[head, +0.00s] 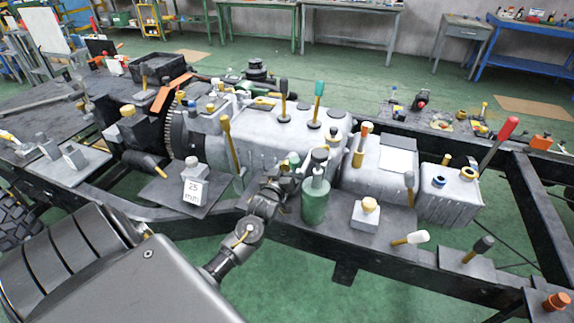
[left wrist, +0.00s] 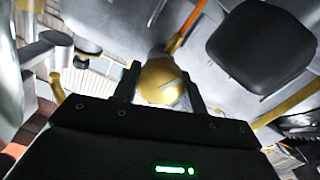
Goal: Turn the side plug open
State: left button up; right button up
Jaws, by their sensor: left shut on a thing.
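The side plug is a round brass knob (left wrist: 160,82) with a line across its face, seen in the left wrist view. It sits between the two dark fingers of my left gripper, which is shut on it. In the head view my left gripper (head: 284,178) is at the near side of the long grey housing (head: 265,140), just left of a green cylinder (head: 315,203). My arm and gripper hide the plug there. I cannot tell how far the plug is turned. My right gripper is not in view.
The green cylinder with its dark top stands close to my gripper on the right. A yellow-handled lever (head: 230,145) rises to the left. Dark frame rails (head: 400,270) run in front.

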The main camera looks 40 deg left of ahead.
pick_arm(q)
jog(key=shift+a+r+n+p, duration=0.1)
jog(key=shift+n+p, duration=0.5)
jog(key=shift+n, duration=1.4)
jog(key=o, duration=1)
jog(key=shift+s, duration=0.15)
jog(key=shift+s+d+f, duration=0.2)
jog(key=shift+s, duration=0.15)
jog(key=b+v, duration=0.1)
jog(key=v, duration=0.8)
jog(key=shift+s+d+r, duration=0.15)
jog(key=shift+s, duration=0.25)
